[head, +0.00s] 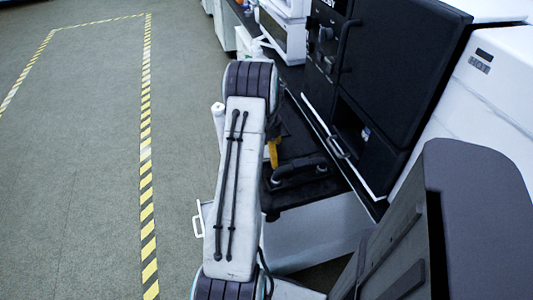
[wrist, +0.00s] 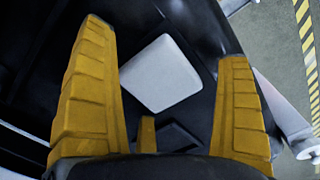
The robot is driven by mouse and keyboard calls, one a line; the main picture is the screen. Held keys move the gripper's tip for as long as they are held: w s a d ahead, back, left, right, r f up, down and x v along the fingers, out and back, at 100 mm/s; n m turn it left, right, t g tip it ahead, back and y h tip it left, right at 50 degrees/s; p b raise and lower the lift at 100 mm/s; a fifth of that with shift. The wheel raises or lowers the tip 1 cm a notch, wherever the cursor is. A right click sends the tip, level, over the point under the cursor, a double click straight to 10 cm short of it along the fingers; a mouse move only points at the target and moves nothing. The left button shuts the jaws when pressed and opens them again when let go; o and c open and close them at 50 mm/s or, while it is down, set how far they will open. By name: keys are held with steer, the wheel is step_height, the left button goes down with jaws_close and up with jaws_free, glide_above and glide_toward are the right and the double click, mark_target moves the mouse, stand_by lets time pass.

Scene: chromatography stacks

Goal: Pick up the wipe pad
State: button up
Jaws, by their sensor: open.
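The wipe pad (wrist: 160,75) is a flat, light grey square with rounded corners. In the wrist view it lies on a dark surface, seen between my gripper's fingers and beyond them. My gripper (wrist: 170,70) has two yellow ribbed fingers set wide apart, with nothing between them in its grasp. The pad's near left edge appears close to the left finger; I cannot tell the height gap. In the head view my arm hides the pad, and only a small yellow part of my gripper (head: 273,152) shows over the dark bench top.
A dark bench top (head: 310,187) carries a black handle-like part (head: 298,170). Black instrument cabinets (head: 385,85) stand behind it, with a white unit (head: 490,100) at right. Open floor with yellow-black tape (head: 147,160) lies to the left.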

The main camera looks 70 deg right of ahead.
steer(key=shift+c, duration=0.2)
steer(key=c, duration=0.8)
steer(key=shift+c, duration=0.2)
